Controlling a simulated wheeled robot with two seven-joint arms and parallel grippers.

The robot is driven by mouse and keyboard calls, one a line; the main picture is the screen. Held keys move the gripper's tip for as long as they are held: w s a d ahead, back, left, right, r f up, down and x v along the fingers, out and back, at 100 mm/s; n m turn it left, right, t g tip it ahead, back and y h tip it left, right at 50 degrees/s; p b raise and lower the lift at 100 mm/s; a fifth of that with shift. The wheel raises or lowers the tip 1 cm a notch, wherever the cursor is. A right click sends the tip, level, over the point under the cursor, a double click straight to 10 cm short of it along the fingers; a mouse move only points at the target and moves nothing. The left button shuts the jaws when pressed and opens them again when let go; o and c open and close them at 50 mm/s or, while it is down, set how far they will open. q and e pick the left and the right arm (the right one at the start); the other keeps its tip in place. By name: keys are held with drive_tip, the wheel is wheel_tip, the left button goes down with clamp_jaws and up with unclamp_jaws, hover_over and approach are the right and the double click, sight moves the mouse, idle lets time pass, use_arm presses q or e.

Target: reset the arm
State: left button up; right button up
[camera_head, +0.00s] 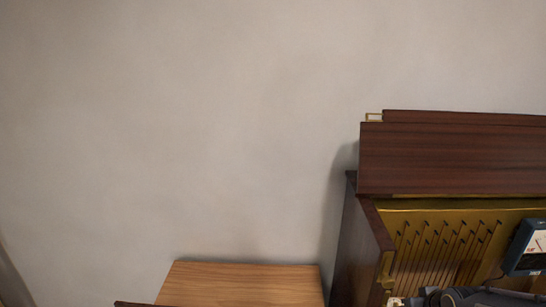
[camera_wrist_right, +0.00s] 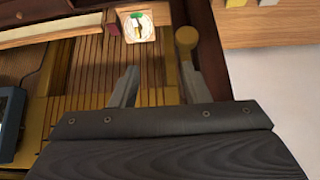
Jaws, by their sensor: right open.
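My right gripper (camera_wrist_right: 158,78) shows in the right wrist view with its two grey fingers apart and nothing between them. It is over the open inside of a brown wooden piano (camera_head: 455,155), where slats and a gold-coloured frame show. In the head view, grey and dark parts at the bottom right edge look like my right arm, cut off by the frame. My left gripper is not in view. The piano keys cannot be made out clearly.
A blue-framed device (camera_head: 526,248) sits at the piano's right; a blue device (camera_wrist_right: 10,122) is at the wrist view's left edge. A small picture card (camera_wrist_right: 137,27) lies beyond the fingers. A wooden table (camera_head: 240,285) stands left of the piano, before a bare wall.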

drive_tip(key=s+a+r+y+b, duration=0.1)
drive_tip(key=s+a+r+y, duration=0.1)
drive_tip(key=s+a, duration=0.6)
drive_tip(key=s+a+r+g+y+b, duration=0.1)
drive_tip(key=s+a+r+y, duration=0.1)
drive_tip(key=s+a, duration=0.6)
drive_tip(key=s, duration=0.3)
drive_tip(key=shift+r+y, duration=0.3)
drive_tip(key=shift+r, duration=0.05)
